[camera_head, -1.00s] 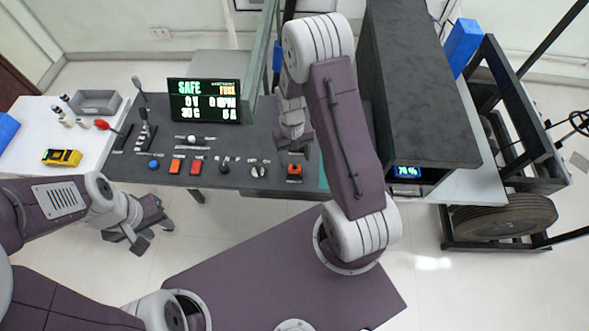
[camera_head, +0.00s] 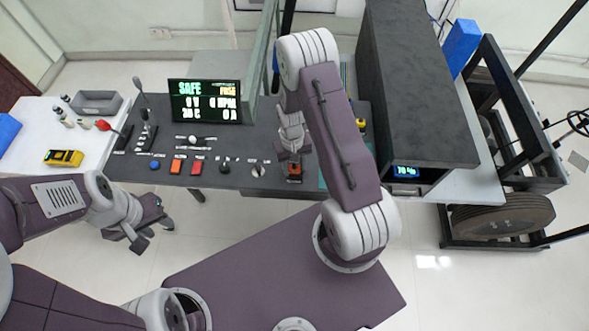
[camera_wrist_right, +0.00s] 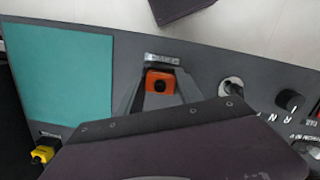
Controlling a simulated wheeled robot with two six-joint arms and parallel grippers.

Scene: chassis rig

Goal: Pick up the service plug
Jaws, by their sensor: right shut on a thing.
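The service plug, an orange block with a dark spot, sits at the front right of the dark console and shows in the head view (camera_head: 294,170). In the right wrist view the plug (camera_wrist_right: 161,82) lies between my grey fingers, below a small label plate. My right gripper (camera_head: 292,157) reaches down from above and is shut on the plug; the finger contact is partly hidden. The plug appears still at its place on the console. My left gripper (camera_head: 154,235) is open and empty over the floor, in front of the console's left end.
The console (camera_head: 228,148) carries levers, buttons, knobs and a screen (camera_head: 205,101) reading SAFE. A tall dark cabinet (camera_head: 418,90) stands close to the right of my right arm. A yellow item (camera_head: 361,125) is beside that arm. A white table (camera_head: 40,140) is at left.

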